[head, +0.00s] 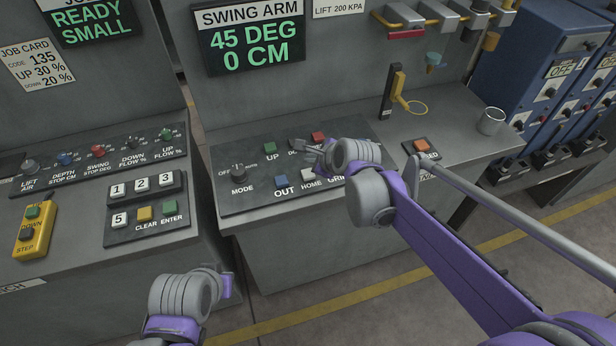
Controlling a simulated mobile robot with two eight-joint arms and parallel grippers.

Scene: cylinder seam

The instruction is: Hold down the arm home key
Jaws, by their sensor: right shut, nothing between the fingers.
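The arm home key is the white key (307,174) over the label HOME on the swing arm panel (258,197). My right gripper (311,149) is shut and empty. Its fingers show just above the home key in the picture, in front of the DOWN label, apart from the white key; their height over the panel is hard to judge. My left arm's grey wrist and purple end (224,284) show at the bottom, but its fingers cannot be made out.
The display (252,46) reads 45 DEG, 0 CM.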

